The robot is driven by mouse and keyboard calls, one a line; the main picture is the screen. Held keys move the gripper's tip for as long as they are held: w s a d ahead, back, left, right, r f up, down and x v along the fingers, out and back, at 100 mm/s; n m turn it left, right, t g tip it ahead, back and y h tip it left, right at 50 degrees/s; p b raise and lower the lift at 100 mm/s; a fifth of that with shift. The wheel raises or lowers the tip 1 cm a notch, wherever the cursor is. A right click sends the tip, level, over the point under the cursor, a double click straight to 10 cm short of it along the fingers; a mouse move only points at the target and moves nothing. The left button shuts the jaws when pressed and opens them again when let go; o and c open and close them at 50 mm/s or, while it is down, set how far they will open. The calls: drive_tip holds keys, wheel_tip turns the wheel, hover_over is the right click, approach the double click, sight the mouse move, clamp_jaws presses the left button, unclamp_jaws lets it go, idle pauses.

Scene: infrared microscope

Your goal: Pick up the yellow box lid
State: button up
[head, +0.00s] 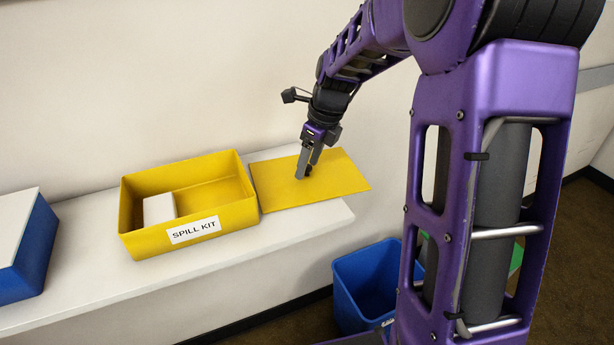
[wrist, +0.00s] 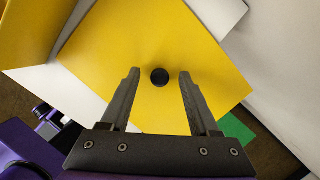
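The yellow box lid (head: 325,185) is a flat yellow panel lying on the white shelf, to the right of the open yellow box labelled SPILL KIT (head: 150,187). My gripper (head: 304,175) is over the middle of the lid, pointing down. In the wrist view the lid (wrist: 195,65) fills the middle, with a round black knob (wrist: 160,77) on it. My gripper (wrist: 158,75) is open there, with one finger on each side of the knob and a gap to both. How far the fingertips are above the lid is hard to tell.
A small white block (head: 159,209) sits inside the yellow box. The white shelf (head: 90,270) runs along the wall, with a blue box (head: 32,248) at far left. A blue bin (head: 368,285) stands on the floor below the shelf's right end.

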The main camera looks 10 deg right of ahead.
clamp_jaws()
